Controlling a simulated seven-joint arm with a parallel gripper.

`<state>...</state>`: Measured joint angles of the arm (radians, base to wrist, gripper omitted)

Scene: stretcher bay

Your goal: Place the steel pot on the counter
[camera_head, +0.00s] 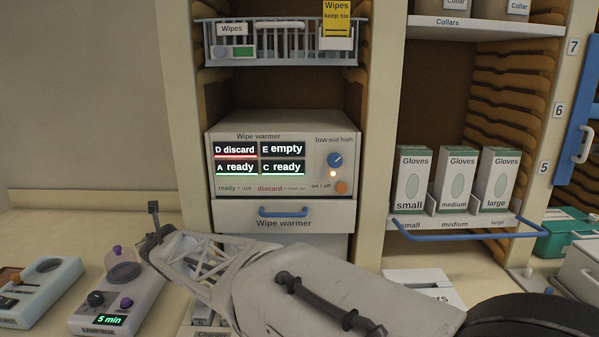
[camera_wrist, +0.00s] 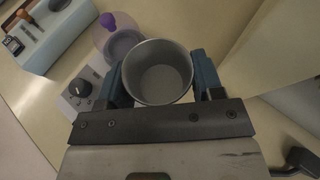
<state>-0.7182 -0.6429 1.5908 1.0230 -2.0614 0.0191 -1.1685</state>
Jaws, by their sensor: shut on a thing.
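The steel pot (camera_wrist: 157,85) is a round, open, empty grey cup in the wrist view, seen from above. My gripper (camera_wrist: 160,72) has its two blue fingers on either side of the pot and is shut on it. In the head view the pot does not show clearly; my own arm hides the area around my gripper (camera_head: 155,232). The beige counter (camera_head: 60,222) runs behind and left of my gripper, and also shows in the wrist view (camera_wrist: 225,20). I cannot tell whether the pot's base touches the counter.
A device with a clear dome, purple knobs and a "5 min" display (camera_head: 112,302) stands close by my gripper. A blue-grey box (camera_head: 38,290) is farther left. The wipe warmer (camera_head: 285,165) and its drawer (camera_head: 285,217) are behind. Bare counter lies at the back left.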

